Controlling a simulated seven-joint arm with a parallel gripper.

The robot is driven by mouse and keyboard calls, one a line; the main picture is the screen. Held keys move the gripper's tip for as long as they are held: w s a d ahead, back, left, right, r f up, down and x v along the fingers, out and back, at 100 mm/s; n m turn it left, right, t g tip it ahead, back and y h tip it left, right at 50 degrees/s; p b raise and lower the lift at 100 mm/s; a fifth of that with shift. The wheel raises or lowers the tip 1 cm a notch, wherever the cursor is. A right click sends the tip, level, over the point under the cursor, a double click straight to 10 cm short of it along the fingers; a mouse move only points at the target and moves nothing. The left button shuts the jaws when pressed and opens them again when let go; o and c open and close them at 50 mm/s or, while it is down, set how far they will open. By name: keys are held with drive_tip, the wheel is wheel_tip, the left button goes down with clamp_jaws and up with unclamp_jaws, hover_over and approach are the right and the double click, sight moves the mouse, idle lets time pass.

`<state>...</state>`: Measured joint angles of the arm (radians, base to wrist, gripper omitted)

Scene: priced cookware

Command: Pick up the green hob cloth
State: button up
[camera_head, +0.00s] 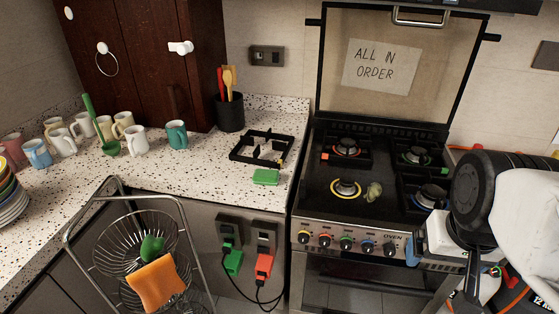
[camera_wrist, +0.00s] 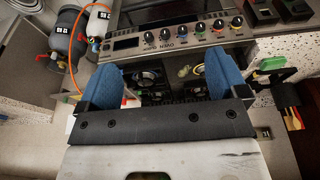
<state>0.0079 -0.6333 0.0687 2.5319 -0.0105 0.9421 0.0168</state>
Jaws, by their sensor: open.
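A small crumpled pale-green cloth (camera_head: 374,191) lies on the black hob (camera_head: 325,190), just right of the yellow-ringed front-left burner. In the wrist view, a small pale-green shape that looks like the cloth (camera_wrist: 183,72) shows between the blue fingers. My gripper (camera_wrist: 163,70) is open, with its two blue fingers wide apart and nothing held. In the head view my arm comes in from the right, and the gripper end is in front of the hob's right side, mostly hidden by my own links.
A green sponge (camera_head: 265,177) lies on the counter left of the hob, by a black trivet (camera_head: 262,147). Burner grates (camera_head: 345,150) rise around the hob. A raised lid (camera_head: 390,60) stands behind. A wire rack (camera_head: 130,250) with an orange cloth (camera_head: 158,283) stands front left.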

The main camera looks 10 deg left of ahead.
drive_tip(key=shift+w, duration=0.1)
drive_tip(key=w+a+r+n, duration=0.2)
drive_tip(key=w+a+n, duration=0.35)
drive_tip(key=w, duration=0.65)
drive_tip(key=n+g, duration=0.3)
drive_tip(key=n, duration=1)
hover_over(266, 173)
drive_tip(key=d, duration=0.1)
drive_tip(key=f, duration=1.4)
drive_tip(key=shift+s+f, duration=0.15)
drive_tip(key=shift+s, duration=0.1)
drive_tip(key=shift+w+a+f+n, duration=0.15)
drive_tip(key=shift+a+f+n, duration=0.2)
drive_tip(key=shift+a, duration=0.15)
drive_tip(key=shift+f, duration=1.25)
